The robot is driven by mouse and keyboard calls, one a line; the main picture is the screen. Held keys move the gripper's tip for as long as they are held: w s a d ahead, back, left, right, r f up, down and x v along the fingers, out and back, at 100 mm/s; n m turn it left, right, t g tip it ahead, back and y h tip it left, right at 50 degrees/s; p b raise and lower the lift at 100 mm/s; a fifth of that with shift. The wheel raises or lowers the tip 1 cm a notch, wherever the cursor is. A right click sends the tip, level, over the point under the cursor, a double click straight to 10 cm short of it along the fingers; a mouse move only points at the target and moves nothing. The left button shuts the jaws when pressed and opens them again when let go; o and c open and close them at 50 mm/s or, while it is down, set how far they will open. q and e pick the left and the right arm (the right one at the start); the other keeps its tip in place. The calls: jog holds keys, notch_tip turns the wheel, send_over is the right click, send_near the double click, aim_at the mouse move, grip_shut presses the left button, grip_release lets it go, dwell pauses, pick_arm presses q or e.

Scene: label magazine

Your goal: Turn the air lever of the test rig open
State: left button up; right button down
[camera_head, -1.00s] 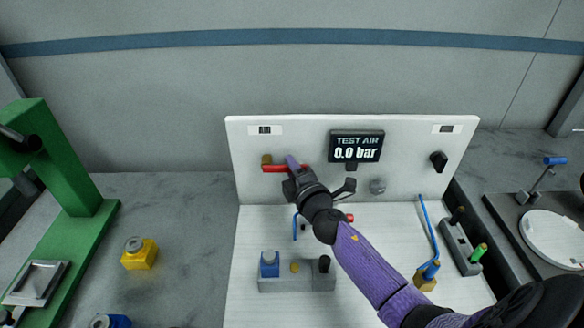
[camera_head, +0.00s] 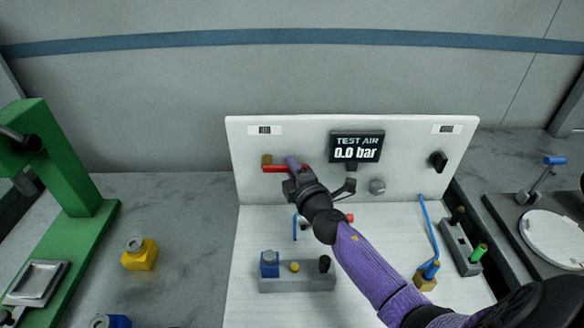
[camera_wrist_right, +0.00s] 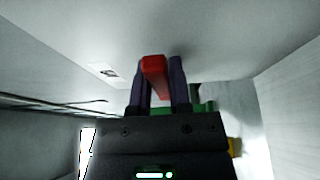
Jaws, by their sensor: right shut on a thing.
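The red air lever (camera_head: 274,169) lies level on the white back panel of the test rig (camera_head: 290,140), with its brass pivot (camera_head: 266,159) at its left end. My right gripper (camera_head: 294,167) is at the lever's right part and shut on it. In the right wrist view the red lever (camera_wrist_right: 154,75) stands between the two purple fingers of the gripper (camera_wrist_right: 160,85). The display (camera_head: 357,147) reads "TEST AIR 0.0 bar". My left gripper does not show.
A black knob (camera_head: 438,161) sits on the panel's right side. A grey block (camera_head: 297,284) with a blue fitting (camera_head: 269,263) stands on the rig's base. A green press (camera_head: 70,170) and a yellow block (camera_head: 139,254) are at left. A blue hose (camera_head: 430,230) runs at right.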

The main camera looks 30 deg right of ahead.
aim_at(266, 144)
dwell(0.4)
jog(key=shift+r+p, duration=0.2)
jog(key=shift+p, duration=0.25)
jog(key=r+n+g+p, duration=0.1)
jog(key=n+p, duration=0.1)
jog(key=p, duration=0.2)
jog(key=a+r+n+g+h+p, duration=0.1)
jog(key=r+n+p, duration=0.1)
jog(key=p, duration=0.3)
jog(key=w+r+n+g+p, duration=0.1)
jog(key=n+p, duration=0.3)
jog(key=p, duration=0.1)
jog(key=shift+a+r+g, duration=0.25)
jog(key=shift+a+g, duration=0.15)
jog(key=shift+w+a+r+n+g+h+p, duration=0.2)
jog(key=shift+a+n+g+h+p, duration=0.25)
jog(key=shift+n+p, duration=0.4)
jog(key=shift+w+a+n+h+p, duration=0.25)
jog(key=shift+n+h+p, duration=0.1)
jog(key=shift+n+p, duration=0.1)
jog(key=shift+w+a+n+g+h, duration=0.25)
jog(key=shift+a+n+g+h, duration=0.15)
jog(key=shift+n, duration=0.4)
jog(key=shift+w+a+n+g+h, duration=0.2)
jog(key=shift+a+n+g+h, duration=0.2)
jog(key=shift+n, duration=0.2)
